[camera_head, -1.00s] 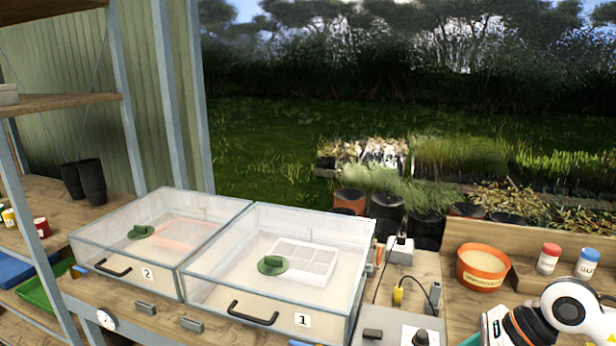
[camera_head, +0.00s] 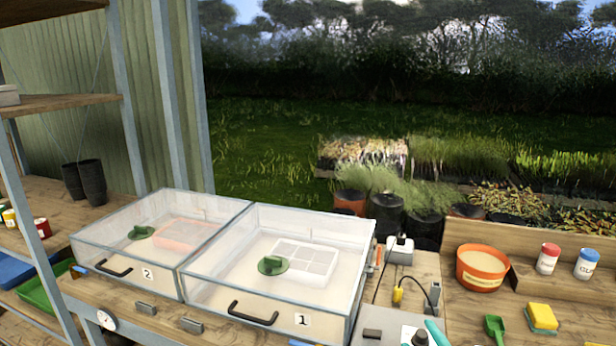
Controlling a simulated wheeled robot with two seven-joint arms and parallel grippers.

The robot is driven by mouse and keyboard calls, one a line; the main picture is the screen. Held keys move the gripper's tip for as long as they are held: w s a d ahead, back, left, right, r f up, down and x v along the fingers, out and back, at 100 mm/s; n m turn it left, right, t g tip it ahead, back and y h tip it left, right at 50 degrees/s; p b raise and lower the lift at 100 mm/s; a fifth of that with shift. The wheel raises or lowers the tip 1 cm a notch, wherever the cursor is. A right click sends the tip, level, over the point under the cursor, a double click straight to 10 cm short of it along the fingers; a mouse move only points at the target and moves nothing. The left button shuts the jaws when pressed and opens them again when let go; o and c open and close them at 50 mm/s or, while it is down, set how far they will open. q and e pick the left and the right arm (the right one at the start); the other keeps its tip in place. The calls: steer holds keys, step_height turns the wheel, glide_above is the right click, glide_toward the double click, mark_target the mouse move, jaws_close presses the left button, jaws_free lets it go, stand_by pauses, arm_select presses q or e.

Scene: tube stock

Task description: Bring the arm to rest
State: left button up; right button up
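Neither of my grippers shows in the head view, and no part of my arms is clearly visible. The bench (camera_head: 470,322) carries two clear lidded boxes, box 1 (camera_head: 225,305) and box 2 (camera_head: 110,285). Both lids look shut, each with a green round knob on top. A white divided tray (camera_head: 318,262) lies inside box 1, and a pinkish tray (camera_head: 188,233) lies inside box 2.
To the right stand an orange bowl (camera_head: 483,268), a red-capped jar (camera_head: 548,259), a blue-capped jar (camera_head: 587,264), a green scoop (camera_head: 496,328) and a yellow-green sponge (camera_head: 541,318). A power strip with plugs (camera_head: 400,252) sits beside box 1. Shelving (camera_head: 75,190) stands at left.

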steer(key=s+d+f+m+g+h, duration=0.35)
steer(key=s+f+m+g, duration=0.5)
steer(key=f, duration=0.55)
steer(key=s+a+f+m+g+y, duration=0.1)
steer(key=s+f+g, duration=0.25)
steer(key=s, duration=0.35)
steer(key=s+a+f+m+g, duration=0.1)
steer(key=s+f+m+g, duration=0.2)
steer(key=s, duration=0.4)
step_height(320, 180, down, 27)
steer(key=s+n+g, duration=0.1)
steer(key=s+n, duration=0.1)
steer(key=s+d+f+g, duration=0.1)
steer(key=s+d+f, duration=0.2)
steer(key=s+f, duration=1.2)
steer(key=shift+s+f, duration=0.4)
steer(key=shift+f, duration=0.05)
